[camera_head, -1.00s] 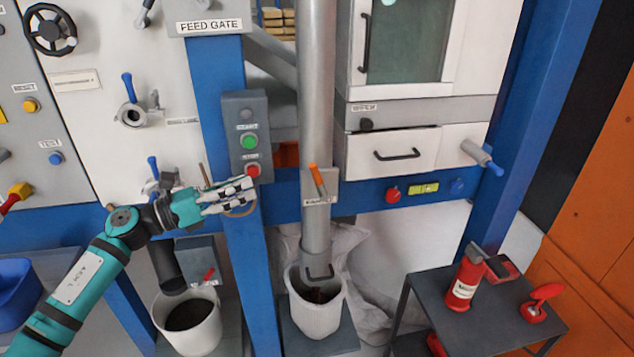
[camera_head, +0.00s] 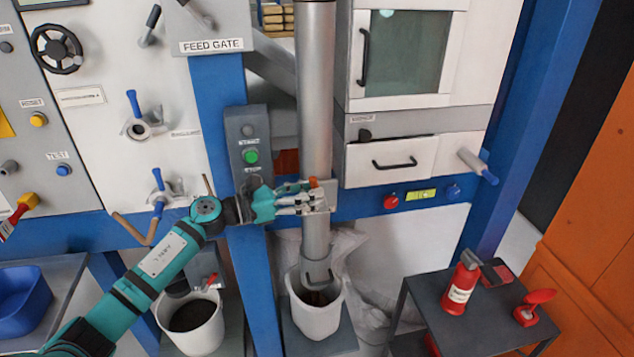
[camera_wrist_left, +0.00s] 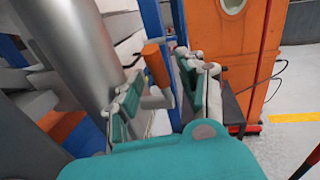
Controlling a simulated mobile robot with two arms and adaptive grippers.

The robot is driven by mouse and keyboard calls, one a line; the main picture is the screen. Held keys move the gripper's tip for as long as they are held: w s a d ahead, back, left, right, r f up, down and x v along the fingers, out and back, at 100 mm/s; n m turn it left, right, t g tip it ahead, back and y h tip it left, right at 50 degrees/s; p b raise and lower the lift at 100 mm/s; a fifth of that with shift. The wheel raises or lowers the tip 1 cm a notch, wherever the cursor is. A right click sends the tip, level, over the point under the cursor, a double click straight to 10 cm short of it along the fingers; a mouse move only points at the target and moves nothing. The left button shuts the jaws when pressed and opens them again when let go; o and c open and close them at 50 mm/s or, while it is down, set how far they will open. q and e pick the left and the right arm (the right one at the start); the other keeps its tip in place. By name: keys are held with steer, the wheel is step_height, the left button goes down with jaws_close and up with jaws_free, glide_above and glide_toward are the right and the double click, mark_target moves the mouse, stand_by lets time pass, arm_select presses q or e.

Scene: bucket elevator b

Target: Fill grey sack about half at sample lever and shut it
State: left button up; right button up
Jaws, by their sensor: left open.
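My left gripper (camera_head: 322,196) is open at the sample lever on the grey vertical pipe (camera_head: 317,110). The lever's orange handle (camera_wrist_left: 156,65) stands between the two fingers in the left wrist view; I cannot tell whether a finger touches it. In the head view the fingers hide most of the lever, and only its orange tip (camera_head: 313,182) shows. The light grey sack (camera_head: 315,318) stands open under the pipe's lower end, with some dark material visible inside. My right gripper is not in view.
A white bucket (camera_head: 192,335) of dark material stands left of the blue post (camera_head: 236,290). A dark side table (camera_head: 455,330) at the right holds a red bottle (camera_head: 460,285) and a red tool (camera_head: 535,303). The button box (camera_head: 249,150) is just above my left arm.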

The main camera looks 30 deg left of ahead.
arm_select(q)
steer(key=shift+x, duration=1.15)
jaws_close()
